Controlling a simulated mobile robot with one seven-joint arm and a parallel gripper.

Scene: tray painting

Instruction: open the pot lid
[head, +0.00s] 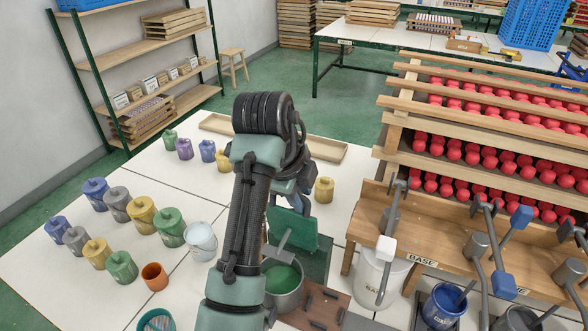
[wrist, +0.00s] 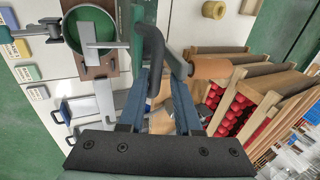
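The pot (head: 284,296) stands in the lower middle of the head view, with green paint inside. My gripper (head: 290,194) is just behind and above the lid. My arm partly hides the pot's left side.
Several colored paint jars (head: 142,214) stand at left on the white table. A wooden tray (head: 329,150) lies behind my arm. A wooden bench (head: 430,228) with tools and a white bucket (head: 372,278) is at right, below a rack of red balls (head: 455,152).

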